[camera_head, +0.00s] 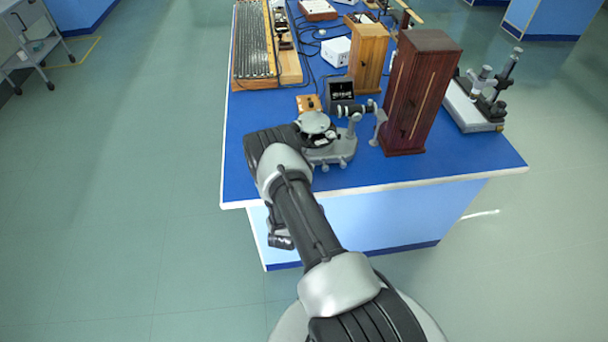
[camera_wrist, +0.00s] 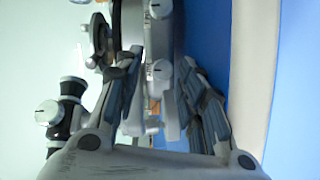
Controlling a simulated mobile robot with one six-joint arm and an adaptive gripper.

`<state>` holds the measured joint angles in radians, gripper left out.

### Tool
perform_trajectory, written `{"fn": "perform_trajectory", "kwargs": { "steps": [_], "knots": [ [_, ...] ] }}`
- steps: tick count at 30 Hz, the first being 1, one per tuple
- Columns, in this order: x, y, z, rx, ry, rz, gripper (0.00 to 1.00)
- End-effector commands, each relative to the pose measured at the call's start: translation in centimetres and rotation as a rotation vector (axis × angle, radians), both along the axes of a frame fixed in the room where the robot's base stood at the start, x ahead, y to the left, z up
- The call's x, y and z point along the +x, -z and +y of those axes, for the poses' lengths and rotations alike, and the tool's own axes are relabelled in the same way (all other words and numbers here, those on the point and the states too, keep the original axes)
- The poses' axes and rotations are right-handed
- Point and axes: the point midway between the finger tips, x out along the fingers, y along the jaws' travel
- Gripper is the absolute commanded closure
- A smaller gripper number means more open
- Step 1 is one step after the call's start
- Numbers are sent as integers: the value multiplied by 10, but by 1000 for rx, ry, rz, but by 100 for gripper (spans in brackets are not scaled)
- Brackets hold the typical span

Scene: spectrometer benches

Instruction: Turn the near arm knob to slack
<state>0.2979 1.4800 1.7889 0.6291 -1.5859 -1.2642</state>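The spectrometer (camera_head: 330,150) stands at the near edge of the blue bench, with a round table on top and small feet or knobs low at its front. In the wrist view its grey body (camera_wrist: 205,40) runs up the middle. One pale knob (camera_wrist: 159,69) with a dark mark lies between my gripper's fingertips; another knob (camera_wrist: 160,9) is beyond it. A third pale knob (camera_wrist: 48,112) sits left on a black part. I cannot tell which is the near arm knob. My gripper (camera_wrist: 158,60) is open, its fingers apart; contact is unclear. In the head view my arm hides it.
A dark wooden case (camera_head: 420,90) stands close right of the spectrometer. A black meter box (camera_head: 340,92) is behind it. A microscope-like instrument (camera_head: 480,100) is at far right. The bench's white edge (camera_wrist: 252,80) runs along the right in the wrist view.

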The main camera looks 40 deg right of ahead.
Motion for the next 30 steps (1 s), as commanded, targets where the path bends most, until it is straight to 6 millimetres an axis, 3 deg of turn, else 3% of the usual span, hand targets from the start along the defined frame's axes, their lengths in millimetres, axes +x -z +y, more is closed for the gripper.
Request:
{"fn": "perform_trajectory", "kwargs": {
  "steps": [8,21,30],
  "knots": [
    [-8,4,8,7,2,10,61],
    [-42,-5,58,1,-1,5,61],
    [-48,-7,64,0,1,1,61]
  ]
}}
